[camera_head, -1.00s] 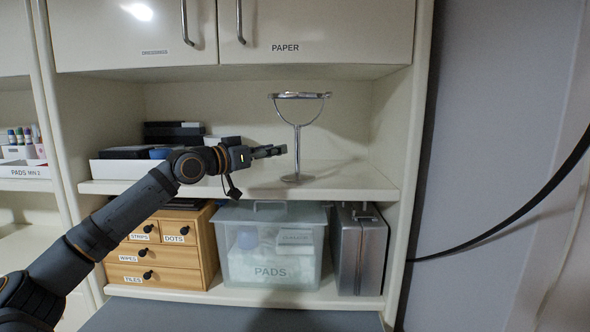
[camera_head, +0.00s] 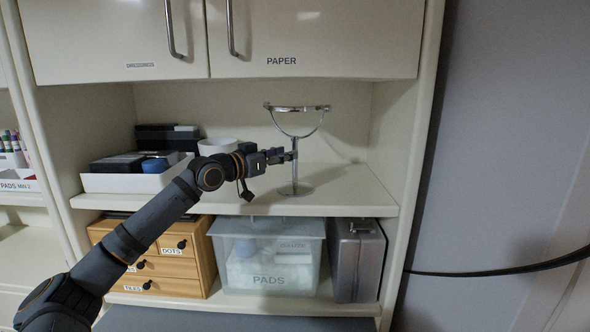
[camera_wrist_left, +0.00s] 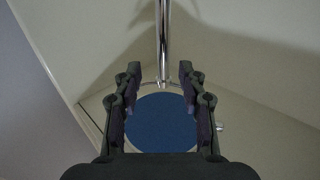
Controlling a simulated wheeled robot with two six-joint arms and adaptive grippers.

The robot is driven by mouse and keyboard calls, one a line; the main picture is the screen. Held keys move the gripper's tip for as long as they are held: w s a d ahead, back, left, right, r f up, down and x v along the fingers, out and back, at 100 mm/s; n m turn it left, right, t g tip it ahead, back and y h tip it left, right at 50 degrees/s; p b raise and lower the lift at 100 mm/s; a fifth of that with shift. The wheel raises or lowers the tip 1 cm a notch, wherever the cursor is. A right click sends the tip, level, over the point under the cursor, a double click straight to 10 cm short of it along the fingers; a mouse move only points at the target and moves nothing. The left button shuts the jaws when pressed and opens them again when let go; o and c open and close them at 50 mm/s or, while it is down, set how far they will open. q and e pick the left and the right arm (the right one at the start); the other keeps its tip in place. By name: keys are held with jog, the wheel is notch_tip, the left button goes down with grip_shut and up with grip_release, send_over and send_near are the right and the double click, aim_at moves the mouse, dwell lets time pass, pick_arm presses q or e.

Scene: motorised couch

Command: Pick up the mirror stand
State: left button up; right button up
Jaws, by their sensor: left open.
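The mirror stand (camera_head: 295,176) is a chrome stand on the open shelf. It stands upright on a round base, with a thin stem and a forked yoke holding a round mirror tilted nearly flat. My left gripper (camera_head: 287,156) comes in from the left at the stem's upper part, below the yoke. In the left wrist view, the gripper (camera_wrist_left: 160,70) is open, and the stand's stem (camera_wrist_left: 163,35) lines up with the gap between its fingertips. A blue disc with a shiny rim shows between the fingers. I cannot tell whether the fingers touch the stem. My right gripper is out of view.
Below are a wooden drawer unit (camera_head: 205,250), a clear PADS bin (camera_head: 268,290) and a grey case (camera_head: 358,265). Shelf right of the stand is clear.

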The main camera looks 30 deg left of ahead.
aim_at(295, 165)
pick_arm(q)
jog(key=p+x, duration=0.4)
jog(key=x, duration=0.1)
jog(key=shift+w+a+f, duration=0.2)
jog(key=shift+w+f, duration=0.05)
jog(key=shift+f, duration=0.15)
grip_shut()
jog(key=shift+r, duration=0.1)
dwell(0.5)
